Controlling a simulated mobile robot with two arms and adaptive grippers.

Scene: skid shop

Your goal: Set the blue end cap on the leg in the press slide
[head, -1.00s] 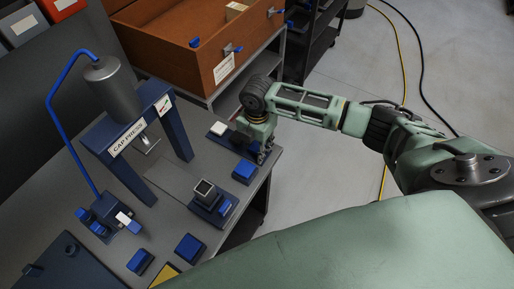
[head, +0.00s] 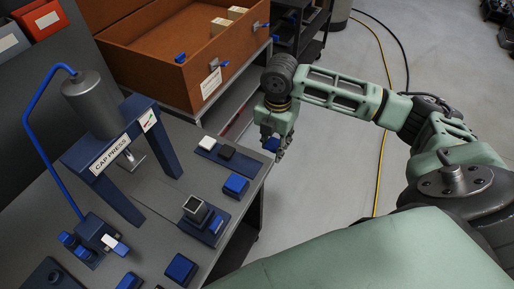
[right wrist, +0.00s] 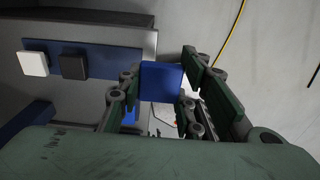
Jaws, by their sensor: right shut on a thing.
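My right gripper (head: 276,148) is shut on a blue end cap (head: 270,144), at the right edge of the bench. In the right wrist view the cap (right wrist: 160,80) sits between the two fingers (right wrist: 160,88). The leg (head: 194,206) is a short square tube with an open top, standing upright in the dark blue press slide (head: 213,232). The slide is in front of the cap press (head: 112,152). The held cap is up and to the right of the leg in the head view, well apart from it. My left gripper is not in view.
A white cap (head: 207,142) and a black cap (head: 226,152) sit on a blue strip near the gripper. Blue blocks (head: 235,186) (head: 181,268) stand on the bench near the slide. An orange-brown drawer (head: 170,75) is behind. Open floor (head: 335,150) is to the right.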

